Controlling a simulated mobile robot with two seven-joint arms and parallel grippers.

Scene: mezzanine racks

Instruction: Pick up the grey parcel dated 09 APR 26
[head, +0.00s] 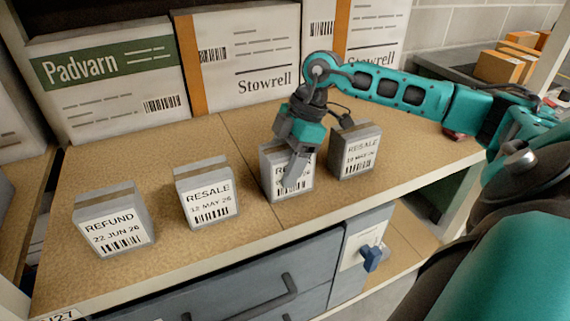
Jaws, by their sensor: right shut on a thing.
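A row of grey parcels stands on the brown shelf board. My right gripper (297,165) comes down from above and is shut on the third grey parcel from the left (272,180), which stands upright. Its fingers cover much of that parcel's white label, so I cannot read the date; part of a barcode shows. The other parcels are a REFUND one dated 22 JUN 26 (114,222), a RESALE one dated 12 MAY 26 (206,196), and a RESALE one at the right (356,150) whose small date is hard to read. My left gripper is not in view.
Large white boxes marked Padvarn (108,80) and Stowrell (245,60) stand along the back of the shelf board (150,160). Below its front edge are blue-grey drawers (250,290) with handles. Orange boxes (498,67) sit at the far right. Bare board lies in front of the white boxes.

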